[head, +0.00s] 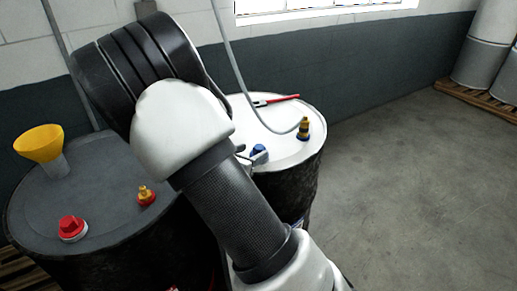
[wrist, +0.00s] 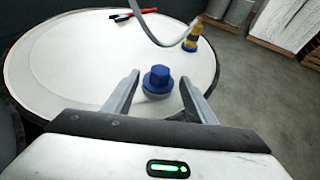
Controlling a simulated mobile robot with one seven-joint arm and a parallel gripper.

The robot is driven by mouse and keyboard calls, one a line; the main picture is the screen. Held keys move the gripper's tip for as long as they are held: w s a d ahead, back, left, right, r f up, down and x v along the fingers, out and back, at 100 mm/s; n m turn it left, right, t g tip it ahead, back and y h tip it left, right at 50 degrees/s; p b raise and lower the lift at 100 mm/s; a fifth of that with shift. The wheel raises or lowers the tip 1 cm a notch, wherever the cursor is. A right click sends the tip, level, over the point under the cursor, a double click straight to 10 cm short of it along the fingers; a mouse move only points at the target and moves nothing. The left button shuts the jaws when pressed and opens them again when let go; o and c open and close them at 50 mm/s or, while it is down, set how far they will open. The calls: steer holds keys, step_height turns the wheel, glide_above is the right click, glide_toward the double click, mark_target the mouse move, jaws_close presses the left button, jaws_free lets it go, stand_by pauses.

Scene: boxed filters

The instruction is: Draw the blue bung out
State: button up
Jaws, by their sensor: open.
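The blue bung (wrist: 157,79) sits upright in a pale collar on the white lid (wrist: 60,62) of a drum, in the wrist view. It also shows in the head view (head: 259,151), partly hidden behind my arm. My gripper (wrist: 160,88) is open, with one finger on each side of the bung and a gap to each. The near part of the lid is hidden by my gripper body. In the head view only a small part of my gripper (head: 246,157) shows beside the bung.
A yellow-and-blue fitting (wrist: 192,36) with a grey hose (wrist: 150,30) stands on the same lid. A red-handled tool (head: 275,101) lies at its far edge. A dark drum (head: 100,190) at left carries a yellow funnel (head: 39,144), a red bung (head: 72,228) and a brass fitting (head: 146,195).

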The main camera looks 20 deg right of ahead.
mark_target(258, 147)
steer(key=x, duration=0.6)
steer(key=c, duration=1.1)
steer(key=shift+c, duration=0.2)
steer(key=shift+r+p, duration=0.25)
steer(key=shift+p, duration=0.05)
steer(key=shift+r+p, duration=1.25)
steer(key=shift+r, duration=0.7)
steer(key=shift+r, duration=0.15)
